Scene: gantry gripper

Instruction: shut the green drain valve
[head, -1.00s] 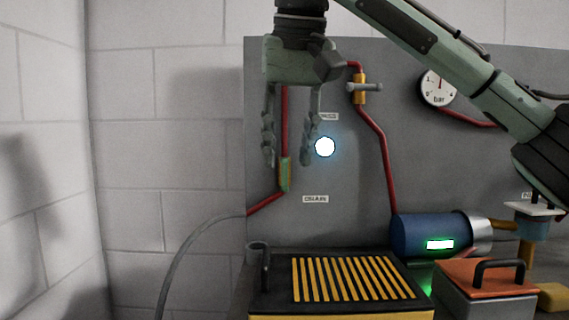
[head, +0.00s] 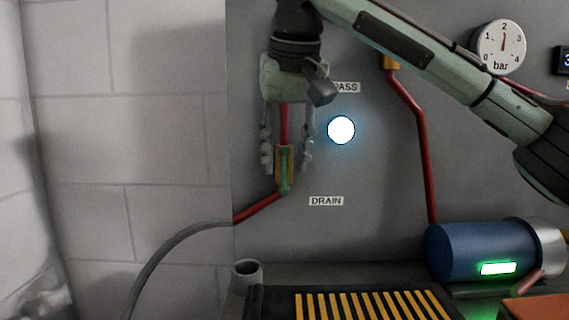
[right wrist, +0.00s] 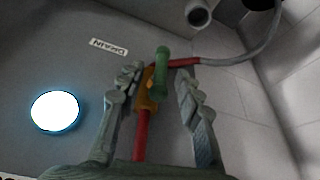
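The green drain valve handle (head: 285,172) sits on an orange valve body (head: 291,151) on the red pipe, left of the DRAIN label (head: 326,201). In the right wrist view the green handle (right wrist: 162,70) points out from the orange body (right wrist: 147,92), roughly along the pipe toward the top. My right gripper (head: 288,168) hangs fingers-down in front of the pipe, one finger on each side of the valve. It is open, with a gap at both fingers in the right wrist view (right wrist: 160,78). My left gripper is not in view.
A lit white round lamp (head: 341,130) is on the panel right of the gripper. A grey cup-like tube (head: 246,273), a yellow-striped grate (head: 372,306) and a blue motor (head: 466,251) lie below. A pressure gauge (head: 501,47) is upper right.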

